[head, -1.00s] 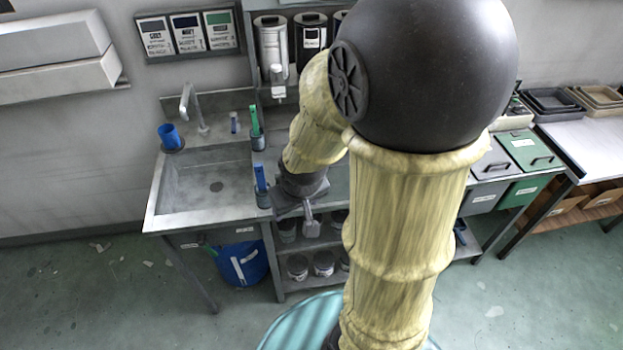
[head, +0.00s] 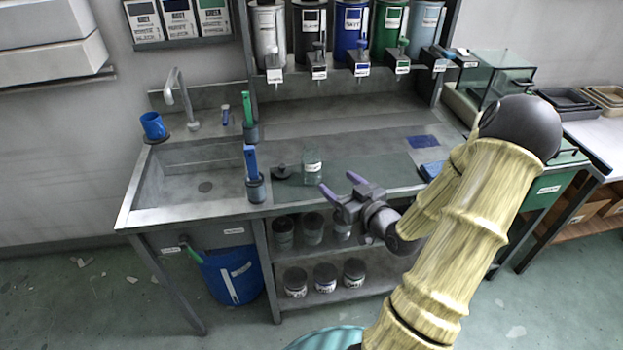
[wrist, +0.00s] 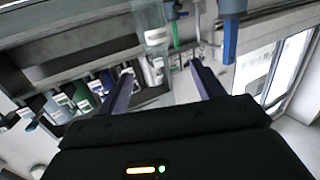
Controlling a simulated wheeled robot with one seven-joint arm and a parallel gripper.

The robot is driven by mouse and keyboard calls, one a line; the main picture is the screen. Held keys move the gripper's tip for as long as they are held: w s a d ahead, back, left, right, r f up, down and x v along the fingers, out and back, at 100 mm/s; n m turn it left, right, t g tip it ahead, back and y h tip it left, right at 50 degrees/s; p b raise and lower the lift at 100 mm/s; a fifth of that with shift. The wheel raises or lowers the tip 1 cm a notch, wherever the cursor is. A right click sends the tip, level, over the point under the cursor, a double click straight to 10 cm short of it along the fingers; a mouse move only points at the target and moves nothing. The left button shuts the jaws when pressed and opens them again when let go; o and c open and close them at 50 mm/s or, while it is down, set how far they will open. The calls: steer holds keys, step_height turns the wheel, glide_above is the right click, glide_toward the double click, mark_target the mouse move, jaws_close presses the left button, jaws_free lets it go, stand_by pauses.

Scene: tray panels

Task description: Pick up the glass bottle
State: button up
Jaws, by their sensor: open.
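The clear glass bottle (head: 312,167), with a pale label, stands upright on the counter right of the sink. It also shows as a see-through shape in the wrist view (wrist: 157,36), just beyond the fingertips. My gripper (head: 340,183) is open with two purple fingers, at the counter's front edge, to the right of the bottle and nearer the camera. In the wrist view my gripper (wrist: 161,70) has its fingers spread and nothing is held between them.
A dark holder with a blue-handled tool (head: 251,160) stands left of the bottle. A small dark disc (head: 281,172) lies between them. The sink (head: 190,190) is farther left. Dispensers (head: 358,35) hang behind. The counter right of the bottle is mostly clear, with a blue patch (head: 422,141).

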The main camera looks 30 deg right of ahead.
mark_target(315, 156)
steer(key=shift+s+d+r+t, duration=0.2)
steer(key=shift+s+d+t, duration=0.1)
steer(key=shift+d+t, duration=0.25)
steer(key=shift+a, duration=0.1)
steer(key=w, duration=0.4)
steer(key=w+a+p, duration=0.1)
steer(key=w, duration=0.3)
steer(key=w+p, duration=0.1)
steer(key=w, duration=0.3)
steer(key=shift+w+a, duration=0.1)
steer(key=shift+a, duration=0.1)
